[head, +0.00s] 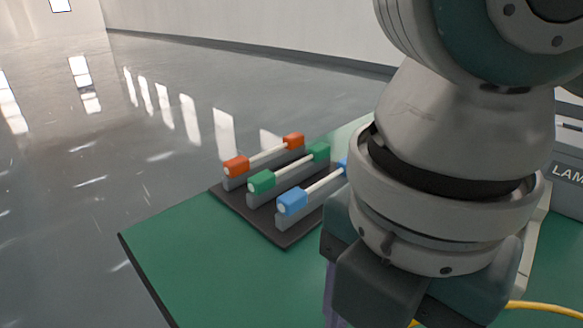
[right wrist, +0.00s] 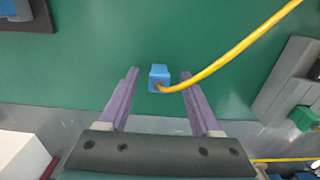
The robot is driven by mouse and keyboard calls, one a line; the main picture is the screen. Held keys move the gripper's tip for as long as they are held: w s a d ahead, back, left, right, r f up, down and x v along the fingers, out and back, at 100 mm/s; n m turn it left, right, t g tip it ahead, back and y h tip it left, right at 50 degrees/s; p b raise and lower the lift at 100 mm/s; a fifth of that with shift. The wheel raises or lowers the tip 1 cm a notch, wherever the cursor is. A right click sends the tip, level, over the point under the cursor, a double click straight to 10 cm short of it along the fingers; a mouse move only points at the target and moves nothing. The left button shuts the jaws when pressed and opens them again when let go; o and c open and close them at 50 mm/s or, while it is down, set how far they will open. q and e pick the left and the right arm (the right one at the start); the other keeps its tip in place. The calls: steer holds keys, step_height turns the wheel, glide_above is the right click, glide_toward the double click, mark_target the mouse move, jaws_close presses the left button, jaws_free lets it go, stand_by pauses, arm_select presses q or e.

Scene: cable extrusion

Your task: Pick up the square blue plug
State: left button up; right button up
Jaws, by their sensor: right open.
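The square blue plug (right wrist: 159,73) lies on the green table in the right wrist view, with a yellow cable (right wrist: 232,53) running from it to the upper right. My right gripper (right wrist: 160,82) is open, its two purple fingers on either side of the plug near their tips. Gaps show between the plug and both fingers. I cannot tell the exact height of the fingers above the table. In the head view my right arm hides the plug, and only part of a purple finger shows. My left gripper is in neither view.
A dark rack (head: 287,239) with orange, green and blue connector pairs stands on the green table (head: 200,245), left of my right arm. A grey box marked "LAM" (head: 569,173) is at the right. A grey block with a green piece (right wrist: 304,117) is right of the fingers.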

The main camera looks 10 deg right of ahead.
steer(key=shift+f, duration=0.1)
steer(key=shift+c, duration=0.3)
jaws_close()
